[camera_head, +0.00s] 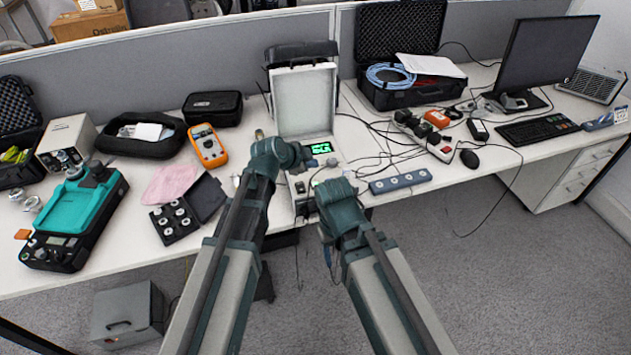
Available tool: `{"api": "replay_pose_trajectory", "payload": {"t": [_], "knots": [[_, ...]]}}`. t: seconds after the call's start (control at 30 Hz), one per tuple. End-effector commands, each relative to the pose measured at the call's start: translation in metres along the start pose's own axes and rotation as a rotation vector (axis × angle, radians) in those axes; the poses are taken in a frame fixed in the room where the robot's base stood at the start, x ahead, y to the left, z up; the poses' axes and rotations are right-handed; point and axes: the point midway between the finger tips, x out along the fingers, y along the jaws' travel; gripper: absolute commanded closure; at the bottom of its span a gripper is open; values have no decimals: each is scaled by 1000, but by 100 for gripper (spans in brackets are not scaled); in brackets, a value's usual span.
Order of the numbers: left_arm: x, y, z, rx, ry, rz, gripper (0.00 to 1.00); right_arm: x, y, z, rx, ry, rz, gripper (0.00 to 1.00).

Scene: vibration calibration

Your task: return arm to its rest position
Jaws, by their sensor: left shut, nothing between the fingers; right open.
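My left arm reaches up from the bottom over the desk. My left gripper (318,161) is shut and empty, at the front of the open white calibration case (303,100), near its lit green display (321,148). My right arm reaches up beside it, with its wrist over the desk's front edge, just in front of the case. My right gripper (328,252) is open and small in view, largely hidden by the wrist. The arms cover part of the case's panel. Whether either gripper touches the case cannot be told.
An orange multimeter (207,146), a black tray of round parts (174,220) and a teal device (78,215) stand to the left. A blue strip with sockets (400,181), loose cables, a power strip (423,136), a mouse (469,158) and a monitor (545,55) are to the right.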

Motion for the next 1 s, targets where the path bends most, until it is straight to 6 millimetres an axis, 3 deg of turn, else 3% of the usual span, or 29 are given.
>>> {"api": "replay_pose_trajectory", "payload": {"t": [0.27, 0.37, 0.47, 0.57, 0.7, 0.83, 1.0], "knots": [[0, 1, 0, -2, -1, 2, 100, 0, 0, 0, 0, 0, 0, 39], [-4, 15, 0, -41, -20, 36, 100, -1, 0, 0, 0, 0, 0, 39], [-13, 48, 1, -148, -81, 115, 100, -4, 0, 0, 0, 0, 0, 39], [-31, 94, 8, -313, -205, 211, 100, -8, 1, 0, 0, 0, 0, 39], [-64, 152, 25, -558, -440, 278, 100, -13, 1, 1, 0, 0, 0, 39], [-97, 189, 41, -752, -653, 262, 100, -16, 2, 1, 0, 0, 0, 39], [-128, 214, 56, -917, -843, 192, 100, -18, 2, 1, 0, 0, 0, 39]]}}
